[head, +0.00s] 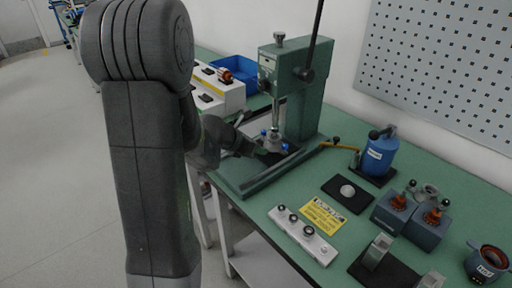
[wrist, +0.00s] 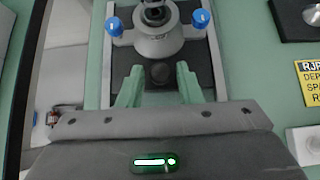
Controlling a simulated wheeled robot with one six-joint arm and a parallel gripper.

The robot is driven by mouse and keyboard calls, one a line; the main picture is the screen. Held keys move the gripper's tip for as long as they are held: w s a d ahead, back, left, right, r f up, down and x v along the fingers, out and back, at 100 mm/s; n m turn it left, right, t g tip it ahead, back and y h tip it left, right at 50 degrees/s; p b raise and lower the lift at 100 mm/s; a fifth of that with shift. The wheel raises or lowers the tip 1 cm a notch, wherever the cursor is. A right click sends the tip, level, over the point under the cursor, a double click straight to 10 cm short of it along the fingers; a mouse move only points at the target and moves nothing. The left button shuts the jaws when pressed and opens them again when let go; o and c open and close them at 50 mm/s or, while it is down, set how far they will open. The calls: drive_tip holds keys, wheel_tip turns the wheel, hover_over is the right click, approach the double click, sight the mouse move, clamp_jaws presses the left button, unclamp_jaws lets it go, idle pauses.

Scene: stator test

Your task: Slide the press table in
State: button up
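The green press (head: 290,85) stands on the bench in the head view, its long lever raised. Its press table carries a grey round fixture (wrist: 158,42) with two blue knobs, which also shows small beside my gripper in the head view (head: 273,142). In the head view my arm partly hides the gripper.
A blue bottle (head: 379,156) stands right of the press. A dark pad (head: 347,193), a yellow label (head: 322,216) and a white block with several black knobs (head: 303,236) lie on the bench. A blue bin (head: 235,74) is behind. The wall rises close behind the press.

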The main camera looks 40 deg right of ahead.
drive_tip(key=shift+r, duration=0.1)
drive_tip(key=shift+p+v, duration=1.35)
drive_tip(key=shift+v, duration=1.6)
drive_tip(key=b+x, duration=0.3)
drive_tip(key=x, duration=0.3)
drive_tip(key=shift+a+f, duration=0.15)
drive_tip(key=shift+f, duration=0.05)
drive_tip(key=a, duration=0.2)
drive_tip(key=shift+s+a+r, duration=0.1)
drive_tip(key=shift+a+r, duration=0.1)
drive_tip(key=shift+a, duration=0.15)
drive_tip(key=shift+d, duration=0.1)
